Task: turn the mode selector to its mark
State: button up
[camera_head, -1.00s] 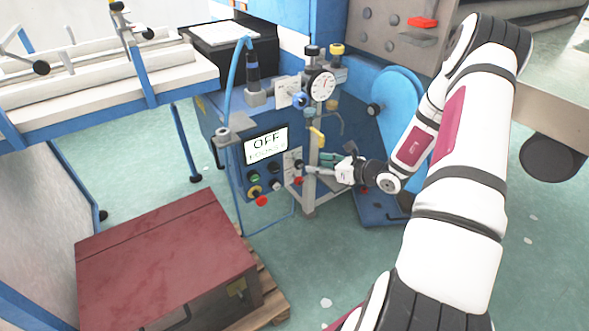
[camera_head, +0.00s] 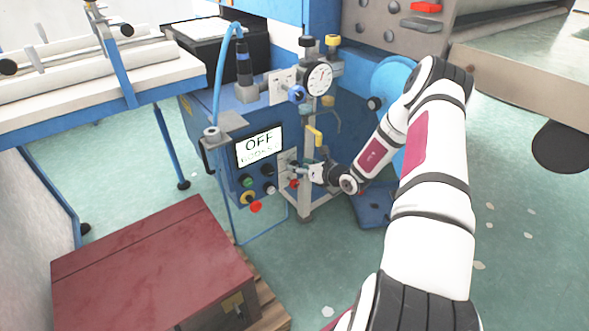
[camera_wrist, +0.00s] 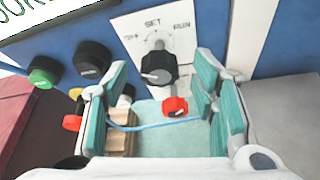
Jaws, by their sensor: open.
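The mode selector (camera_wrist: 158,68) is a black knob on a white plate (camera_wrist: 182,42) marked OFF, SET and RUN in the wrist view. I cannot read its pointing direction for certain. My gripper (camera_wrist: 164,82) is open, with teal-padded fingers left and right of the selector's line. The fingers appear short of the knob, with nothing between the pads clearly held. In the head view my gripper (camera_head: 302,171) is close in front of the panel and partly hides the selector.
A red knob (camera_wrist: 175,106) shows below the selector, between the fingers. Green (camera_wrist: 44,72) and black (camera_wrist: 92,60) buttons sit to the left. A yellow-handled lever (camera_head: 315,134) and a pressure gauge (camera_head: 319,79) stand above. A dark red box (camera_head: 150,262) is at lower left.

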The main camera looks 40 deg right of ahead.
jog(key=shift+b+x, duration=0.35)
jog(key=shift+x, duration=1.1)
jog(key=c, duration=1.1)
jog(key=shift+c, duration=0.2)
